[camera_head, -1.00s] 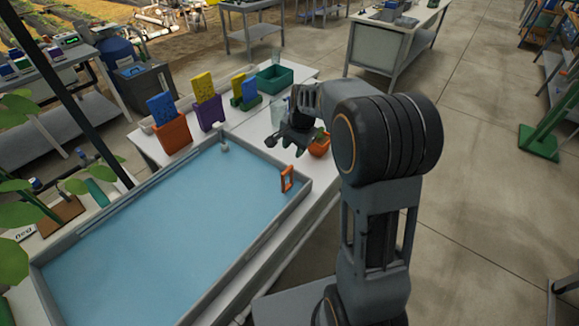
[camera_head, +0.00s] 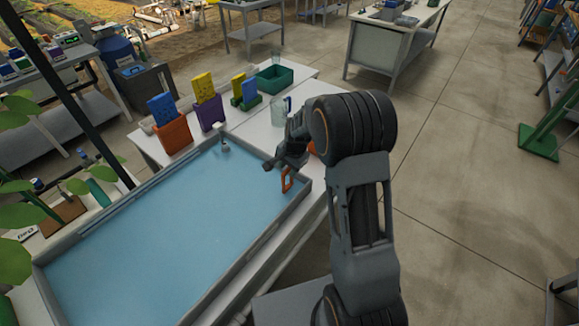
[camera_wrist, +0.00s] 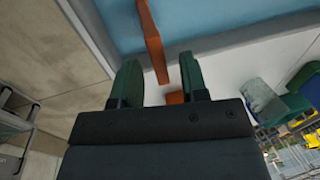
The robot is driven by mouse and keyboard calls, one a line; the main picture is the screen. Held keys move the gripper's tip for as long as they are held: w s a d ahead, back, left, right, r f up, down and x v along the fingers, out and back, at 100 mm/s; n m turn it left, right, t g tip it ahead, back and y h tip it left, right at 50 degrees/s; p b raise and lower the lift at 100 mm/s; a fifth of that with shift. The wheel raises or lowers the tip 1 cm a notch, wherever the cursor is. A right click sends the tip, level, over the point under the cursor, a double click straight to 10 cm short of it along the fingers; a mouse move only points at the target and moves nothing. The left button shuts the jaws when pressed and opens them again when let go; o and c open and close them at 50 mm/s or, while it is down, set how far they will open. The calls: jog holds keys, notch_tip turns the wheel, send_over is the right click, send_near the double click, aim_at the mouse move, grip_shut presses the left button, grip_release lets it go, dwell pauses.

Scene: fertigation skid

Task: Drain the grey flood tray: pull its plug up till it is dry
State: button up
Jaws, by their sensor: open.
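The grey flood tray (camera_head: 252,248) holds blue water (camera_head: 165,230) across its floor. An orange loop handle (camera_head: 287,181), which looks like the plug's, stands upright at the tray's right end. My gripper (camera_head: 275,166) is just above and beside this handle and hides part of it. In the wrist view my gripper (camera_wrist: 159,62) is open, with its two green fingers apart. The orange handle (camera_wrist: 151,38) shows between and beyond the fingertips. I cannot tell whether the fingers touch it. The drain under the handle is not visible.
A small grey-white ball fitting (camera_head: 225,147) stands at the tray's far end. Beyond it are an orange holder (camera_head: 173,136), a purple holder (camera_head: 209,112), a green bin (camera_head: 273,78) and a clear jug (camera_head: 279,112). An orange pot (camera_head: 312,147) is partly behind my arm.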

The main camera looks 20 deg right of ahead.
jog(key=shift+c, duration=0.2)
grip_shut()
jog(key=shift+r, duration=0.1)
jog(key=shift+w+r+p, duration=0.15)
jog(key=shift+r+p, duration=0.7)
jog(key=shift+r, duration=0.9)
jog(key=shift+c, duration=1.2)
grip_release()
jog(key=shift+o, duration=1.4)
notch_tip(320, 180, up, 14)
jog(key=s+d+b, duration=0.1)
jog(key=s, duration=0.1)
jog(key=shift+s+d+f, duration=0.2)
jog(key=shift+d+f, duration=0.05)
